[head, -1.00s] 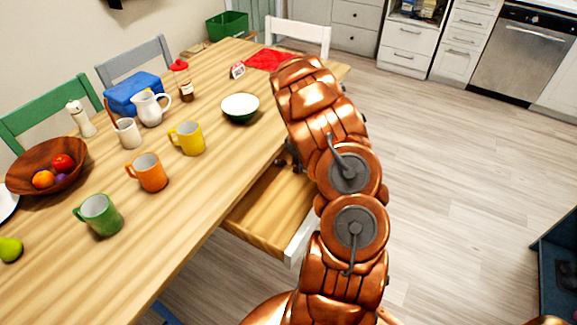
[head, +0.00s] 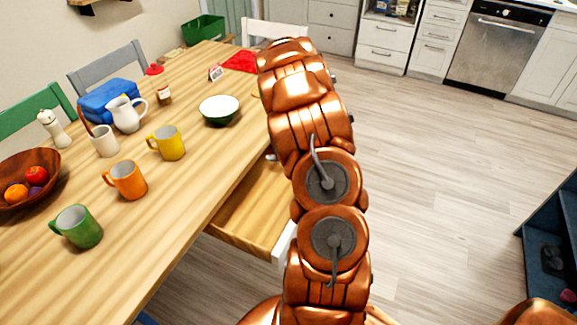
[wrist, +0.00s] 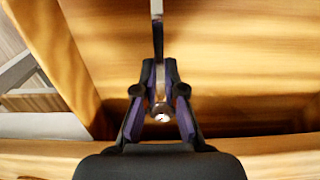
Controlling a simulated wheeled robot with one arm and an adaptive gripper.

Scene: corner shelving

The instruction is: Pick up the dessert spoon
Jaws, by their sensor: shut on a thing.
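In the wrist view my gripper (wrist: 160,88) is shut on a thin shiny metal piece, the dessert spoon (wrist: 157,28). A narrow part of it runs up from between the fingertips to the top edge of the view, and a bright bit shows between the fingers. Its full shape cannot be made out. Behind it is the wooden inside of the open drawer (wrist: 240,60); I cannot tell the spoon's height above the drawer floor. In the head view my arm hides the gripper and spoon, and the open drawer (head: 248,220) shows beside it.
The wooden table (head: 190,225) holds a white-and-green bowl (head: 220,109), a yellow mug (head: 170,143), an orange mug (head: 129,181), a green mug (head: 79,227) and a white jug (head: 126,113). Open floor (head: 430,170) lies right of my arm. A dark blue shelf (head: 552,215) stands at the right edge.

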